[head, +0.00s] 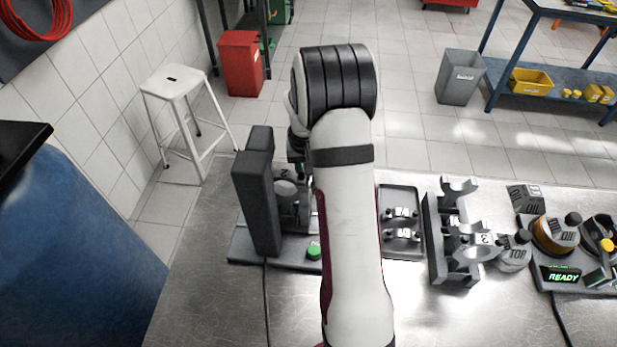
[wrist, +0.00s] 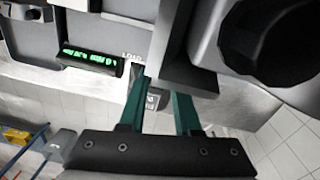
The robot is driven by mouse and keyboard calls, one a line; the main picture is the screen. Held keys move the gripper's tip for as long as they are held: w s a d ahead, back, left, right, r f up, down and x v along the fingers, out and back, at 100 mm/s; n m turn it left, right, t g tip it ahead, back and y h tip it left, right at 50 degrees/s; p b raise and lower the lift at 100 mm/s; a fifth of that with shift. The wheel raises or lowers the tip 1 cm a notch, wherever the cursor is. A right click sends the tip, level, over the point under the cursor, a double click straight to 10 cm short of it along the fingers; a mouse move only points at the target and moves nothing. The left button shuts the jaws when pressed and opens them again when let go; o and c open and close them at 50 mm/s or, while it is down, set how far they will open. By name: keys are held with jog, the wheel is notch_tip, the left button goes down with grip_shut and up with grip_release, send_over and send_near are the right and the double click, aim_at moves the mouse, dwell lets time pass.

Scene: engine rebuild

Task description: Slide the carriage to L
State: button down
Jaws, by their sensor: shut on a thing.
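My gripper (wrist: 160,90) shows in the wrist view with two teal fingers. No L mark can be read clearly. In the head view my arm hides the gripper's fingertips and most of the carriage. A tall dark grey upright (head: 257,190) stands on a flat base (head: 245,248) just left of my arm. A green button (head: 313,252) sits on that base's front.
A tray (head: 400,238) with small metal parts and a dark grey rack (head: 436,240) stand right of my arm. A display with green text (wrist: 90,55) shows in the wrist view. The front bench is clear.

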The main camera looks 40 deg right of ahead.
dwell(0.5)
jog(key=shift+w+a, duration=2.6)
jog(key=c, duration=0.6)
grip_release()
jog(key=shift+s+d, duration=0.1)
